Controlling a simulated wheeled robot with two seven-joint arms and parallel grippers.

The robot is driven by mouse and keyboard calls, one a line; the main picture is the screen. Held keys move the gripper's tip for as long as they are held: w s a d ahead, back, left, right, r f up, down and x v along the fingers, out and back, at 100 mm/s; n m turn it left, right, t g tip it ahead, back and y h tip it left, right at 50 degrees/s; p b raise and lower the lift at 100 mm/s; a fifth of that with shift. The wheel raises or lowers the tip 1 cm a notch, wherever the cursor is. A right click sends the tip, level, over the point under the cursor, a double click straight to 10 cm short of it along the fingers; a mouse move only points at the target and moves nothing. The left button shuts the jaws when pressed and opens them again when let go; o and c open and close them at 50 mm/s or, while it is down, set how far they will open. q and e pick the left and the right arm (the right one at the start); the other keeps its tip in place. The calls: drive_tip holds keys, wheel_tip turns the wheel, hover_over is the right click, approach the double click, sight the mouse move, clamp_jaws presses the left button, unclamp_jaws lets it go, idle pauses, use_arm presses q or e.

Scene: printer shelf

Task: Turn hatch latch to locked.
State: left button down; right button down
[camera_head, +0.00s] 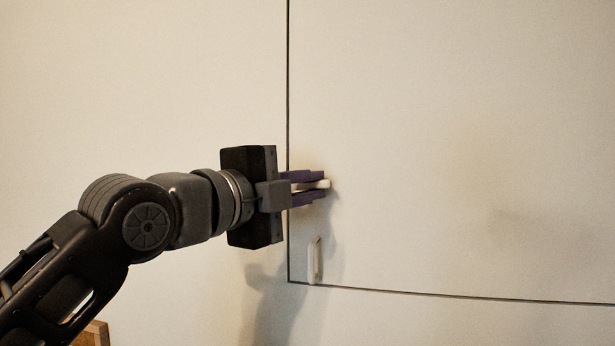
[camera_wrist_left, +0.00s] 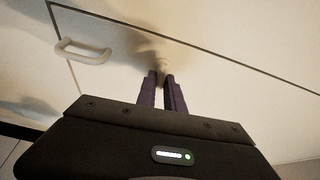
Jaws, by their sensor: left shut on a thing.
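The hatch (camera_head: 450,150) is a large cream panel outlined by a dark seam, and it lies flush with the wall. The hatch latch (camera_head: 324,184) is a small white piece near the hatch's left edge. My left gripper (camera_head: 318,187) reaches in from the left, and its purple fingers are shut on the latch. In the left wrist view the latch (camera_wrist_left: 161,68) shows as a pale piece at the fingertips (camera_wrist_left: 162,78), with most of it hidden between them. I cannot tell the latch's exact angle. My right gripper is not in view.
A white handle (camera_head: 314,260) stands out at the hatch's lower left corner, below my gripper. It also shows in the left wrist view (camera_wrist_left: 83,52). A wooden piece (camera_head: 93,334) shows at the bottom left. The hatch face to the right is clear.

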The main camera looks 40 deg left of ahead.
use_arm(q)
drive_tip(key=shift+m, duration=0.5)
drive_tip(key=c, duration=1.5)
unclamp_jaws()
drive_tip(key=shift+o, duration=0.2)
drive_tip(key=s+b, duration=0.1)
drive_tip(key=s, duration=0.6)
drive_tip(key=shift+s+a, duration=0.2)
drive_tip(key=shift+s, duration=0.15)
